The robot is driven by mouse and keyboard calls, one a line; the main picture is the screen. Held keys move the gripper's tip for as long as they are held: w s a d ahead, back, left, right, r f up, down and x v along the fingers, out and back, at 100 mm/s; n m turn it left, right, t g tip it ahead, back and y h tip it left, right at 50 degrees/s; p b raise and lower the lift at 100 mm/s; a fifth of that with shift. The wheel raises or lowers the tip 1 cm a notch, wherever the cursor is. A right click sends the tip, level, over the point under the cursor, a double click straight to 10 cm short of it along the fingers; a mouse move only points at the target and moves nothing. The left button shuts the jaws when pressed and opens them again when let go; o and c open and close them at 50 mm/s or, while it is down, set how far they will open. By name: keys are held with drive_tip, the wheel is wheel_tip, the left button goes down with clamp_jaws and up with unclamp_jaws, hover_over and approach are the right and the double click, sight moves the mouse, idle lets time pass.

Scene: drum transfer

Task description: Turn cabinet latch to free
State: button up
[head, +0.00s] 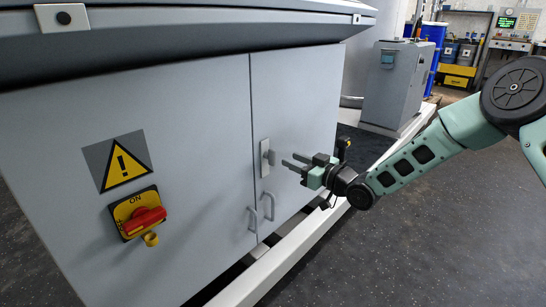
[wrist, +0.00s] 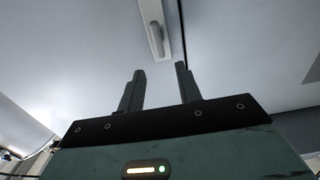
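The cabinet latch (head: 265,157) is a light plate with a small handle, upright on the right door of the grey cabinet (head: 190,100), near the door seam. In the wrist view the latch (wrist: 154,30) shows at the top centre, beyond my fingertips. My gripper (head: 290,162) is just right of the latch in the head view, its fingers pointing at the door. Its two fingers (wrist: 158,74) are apart with nothing between them. I see a gap between the fingertips and the latch in the wrist view.
Two door handles (head: 260,208) sit below the latch. A red and yellow rotary switch (head: 140,213) and a warning sign (head: 122,162) are on the left door. A white rail (head: 300,245) runs along the cabinet base. The dark floor (head: 430,230) at right is open.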

sight(275, 153)
drive_tip(key=b+x, duration=0.2)
drive_tip(key=x, duration=0.7)
clamp_jaws()
